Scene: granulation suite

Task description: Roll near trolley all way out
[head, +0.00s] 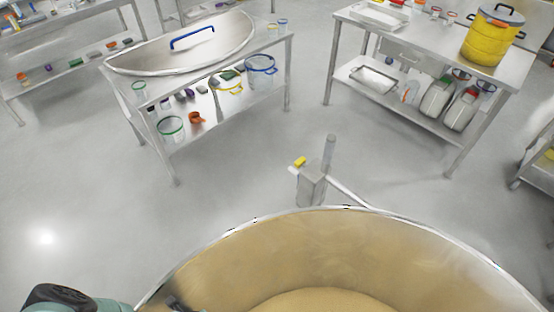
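A large round steel bowl (300,225) with a tan inside fills the bottom of the head view, cut off by the lower edge. It may be part of the near trolley; no wheels or frame of it show. A grey post (311,187) with a yellow piece on top stands just beyond its rim, with a pale bar running right toward the bowl. My arm shows at the lower left corner. A small dark part by the bowl's left wall, perhaps my gripper (178,303), is mostly cut off, so its fingers and any hold are unclear.
A steel table (255,60) with a half-round lid (185,45) stands back left. Another table (497,76) with a yellow pot (490,38) stands back right. A rack edge (530,178) is at the far right. Grey floor (80,195) is clear at left and between the tables.

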